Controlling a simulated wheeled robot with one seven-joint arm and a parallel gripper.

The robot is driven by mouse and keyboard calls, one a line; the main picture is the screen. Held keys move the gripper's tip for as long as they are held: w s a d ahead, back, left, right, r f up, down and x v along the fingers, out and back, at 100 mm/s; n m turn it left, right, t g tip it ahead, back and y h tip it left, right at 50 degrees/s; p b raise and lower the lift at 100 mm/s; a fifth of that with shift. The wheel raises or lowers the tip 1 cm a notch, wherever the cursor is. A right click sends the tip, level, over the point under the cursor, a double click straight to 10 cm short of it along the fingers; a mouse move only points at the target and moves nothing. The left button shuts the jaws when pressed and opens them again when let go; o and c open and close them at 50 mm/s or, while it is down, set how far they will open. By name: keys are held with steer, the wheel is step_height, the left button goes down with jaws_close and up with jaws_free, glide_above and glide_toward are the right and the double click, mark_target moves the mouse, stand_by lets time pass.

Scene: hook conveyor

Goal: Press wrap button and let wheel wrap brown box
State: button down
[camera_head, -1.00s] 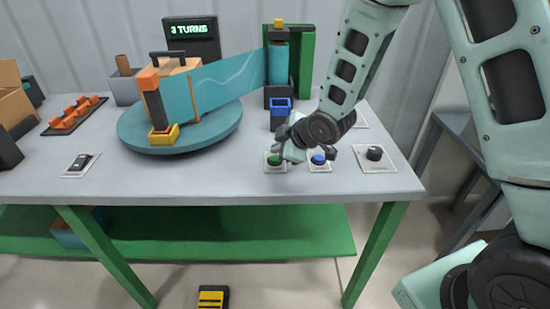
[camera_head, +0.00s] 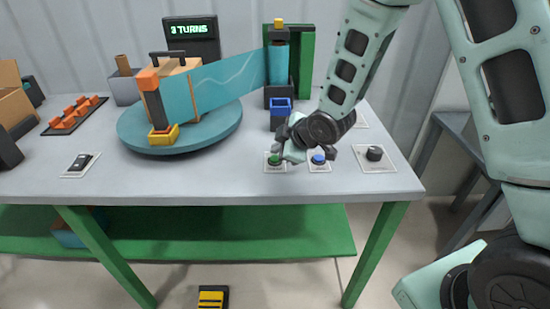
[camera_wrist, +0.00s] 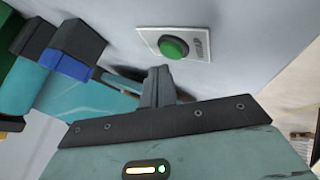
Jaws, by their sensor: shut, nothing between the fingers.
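The green wrap button (camera_head: 276,160) sits on a white plate near the table's front edge. In the wrist view the green button (camera_wrist: 173,47) shows its label, partly readable as a wrap label. My gripper (camera_wrist: 158,76) is shut and empty, its fingertips just short of the button in the wrist view; contact cannot be told. In the head view my gripper (camera_head: 280,147) is over the button's right side. The brown box (camera_head: 176,66) stands on the round teal wheel (camera_head: 222,128), mostly hidden behind a teal film (camera_head: 230,80) stretched from an orange-topped post to a roll.
A display (camera_head: 191,31) reads 3 TURNS. A blue button (camera_head: 318,159) and a black knob (camera_head: 375,153) lie right of the green one. A black switch (camera_head: 81,162) is at left. The front middle of the table is clear.

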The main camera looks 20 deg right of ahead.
steer(key=shift+f, duration=0.1)
steer(key=shift+f+b, duration=0.35)
steer(key=shift+b, duration=0.1)
